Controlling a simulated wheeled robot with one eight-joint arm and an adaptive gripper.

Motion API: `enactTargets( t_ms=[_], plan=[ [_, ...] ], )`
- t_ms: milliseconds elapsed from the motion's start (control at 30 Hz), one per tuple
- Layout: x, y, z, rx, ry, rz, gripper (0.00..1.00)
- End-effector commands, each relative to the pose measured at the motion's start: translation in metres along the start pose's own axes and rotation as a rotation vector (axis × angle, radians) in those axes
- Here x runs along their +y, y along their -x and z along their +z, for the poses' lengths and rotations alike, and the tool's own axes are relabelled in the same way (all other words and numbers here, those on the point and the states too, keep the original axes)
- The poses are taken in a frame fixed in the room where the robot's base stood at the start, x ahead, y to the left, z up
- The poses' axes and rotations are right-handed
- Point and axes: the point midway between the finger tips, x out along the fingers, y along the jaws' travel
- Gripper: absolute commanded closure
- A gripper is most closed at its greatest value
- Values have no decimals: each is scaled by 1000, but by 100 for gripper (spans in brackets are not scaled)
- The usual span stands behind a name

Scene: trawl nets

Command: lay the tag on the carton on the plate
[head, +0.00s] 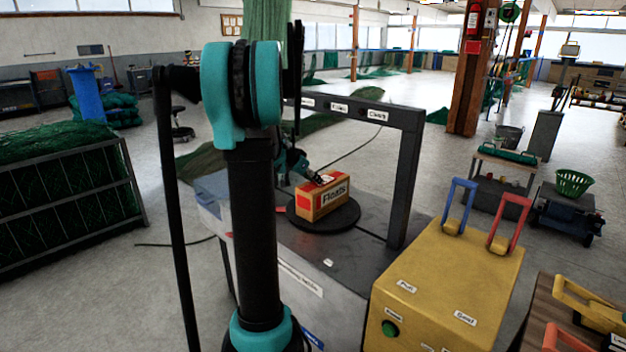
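A carton (323,203) in brown and red, with a white label reading "Floats", stands upright on a round black plate (318,224) on top of the grey bench. My gripper (318,180) is small and dark at the left part of the carton's top. It seems to touch or hover just over it; I cannot tell which. A small pale patch shows beside the fingertips, and I cannot tell whether it is the tag. The finger opening is too small to make out. My arm hides part of the bench to the left.
A dark frame (405,180) with labels arches behind the plate. A yellow box (446,285) with a blue lever (458,205), a red lever (508,222) and a green button (389,328) stands at front right. A small white piece (328,262) lies on the bench's near edge.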

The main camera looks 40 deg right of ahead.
Motion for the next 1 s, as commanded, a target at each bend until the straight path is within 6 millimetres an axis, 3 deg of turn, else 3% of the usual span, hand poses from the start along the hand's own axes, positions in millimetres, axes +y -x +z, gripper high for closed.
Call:
enactTargets(
  t_ms=[33,200,567,767,1000],
  plan=[
    [0,0,0,-1,0,0,48],
    [0,0,0,0,0,0,27],
    [0,3,0,1,1,-1,27],
    [-1,27,0,1,2,-2,27],
    [-1,76,0,1,4,-2,27]
  ],
)
